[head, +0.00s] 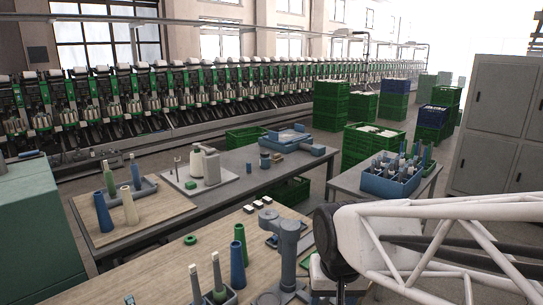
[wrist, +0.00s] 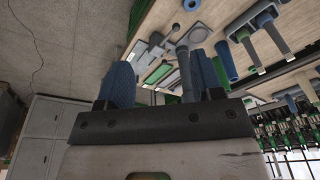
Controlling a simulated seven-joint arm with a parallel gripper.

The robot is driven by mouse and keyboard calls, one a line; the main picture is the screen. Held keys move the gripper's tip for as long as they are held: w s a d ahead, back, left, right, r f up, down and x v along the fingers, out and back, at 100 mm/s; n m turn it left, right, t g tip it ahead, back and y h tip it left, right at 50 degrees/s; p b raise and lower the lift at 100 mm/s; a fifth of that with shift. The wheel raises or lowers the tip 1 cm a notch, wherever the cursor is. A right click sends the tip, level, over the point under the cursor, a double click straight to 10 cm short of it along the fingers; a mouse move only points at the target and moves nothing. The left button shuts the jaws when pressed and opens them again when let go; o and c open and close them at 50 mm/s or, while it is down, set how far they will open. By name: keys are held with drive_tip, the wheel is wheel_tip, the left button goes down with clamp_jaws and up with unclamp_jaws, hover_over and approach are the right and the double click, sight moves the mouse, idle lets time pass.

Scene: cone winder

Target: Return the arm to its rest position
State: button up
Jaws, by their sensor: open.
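My arm (head: 440,235) reaches in from the right of the head view as a white lattice link with a black joint at its left end. My gripper is not clearly seen there. In the wrist view my gripper (wrist: 163,78) is open, with two blue ribbed fingertips set well apart. No held object shows between them. A grey post (wrist: 185,72) shows beyond the gap; I cannot tell how far off it is. A rest position is not marked in either view.
A grey stand (head: 286,252) rises from the wooden-topped table (head: 160,276) left of my arm. Green (head: 239,243) and blue (head: 237,264) tubes stand nearby. A blue crate (head: 390,183) of tubes sits on a side table behind. Grey cabinets (head: 505,125) stand at right.

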drive_tip(key=s+d+r, duration=0.3)
drive_tip(key=s+d, duration=0.4)
drive_tip(key=s, duration=0.1)
drive_tip(key=shift+t, duration=0.3)
idle(0.9)
